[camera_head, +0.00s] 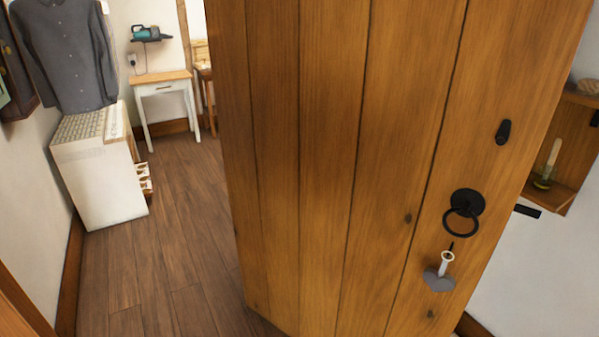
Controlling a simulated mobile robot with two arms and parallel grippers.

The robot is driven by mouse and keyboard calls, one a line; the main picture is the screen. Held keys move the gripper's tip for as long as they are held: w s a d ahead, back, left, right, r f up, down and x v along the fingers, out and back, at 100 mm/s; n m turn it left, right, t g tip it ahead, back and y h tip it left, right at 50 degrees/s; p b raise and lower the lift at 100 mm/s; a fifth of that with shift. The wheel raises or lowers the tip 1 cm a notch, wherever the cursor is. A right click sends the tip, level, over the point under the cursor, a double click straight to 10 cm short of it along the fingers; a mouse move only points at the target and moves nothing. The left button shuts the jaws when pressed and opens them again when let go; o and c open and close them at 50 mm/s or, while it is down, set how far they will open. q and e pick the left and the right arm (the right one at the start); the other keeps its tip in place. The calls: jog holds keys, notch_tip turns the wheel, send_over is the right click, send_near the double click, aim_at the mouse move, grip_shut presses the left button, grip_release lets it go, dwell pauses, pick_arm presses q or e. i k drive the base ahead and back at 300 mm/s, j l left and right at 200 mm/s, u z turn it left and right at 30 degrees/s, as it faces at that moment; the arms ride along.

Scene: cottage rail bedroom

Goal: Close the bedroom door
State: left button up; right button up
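The wooden plank bedroom door (325,140) stands open, close in front of me, and fills the middle and right of the head view. A black ring handle (461,220) hangs from a round black plate near its right edge. A small black latch piece (503,132) is above the ring. A key with a grey heart-shaped tag (438,279) is below it. Neither of my grippers is in view.
At left stand a white cabinet (100,180) against the wall and a hanging dark shirt (65,50). A small white table (165,90) is at the back. The wooden floor (170,250) left of the door is clear. A wooden wall shelf (570,160) is at right.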

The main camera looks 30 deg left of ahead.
aim_at(349, 130)
jog(key=u, duration=0.8)
jog(key=l, duration=0.2)
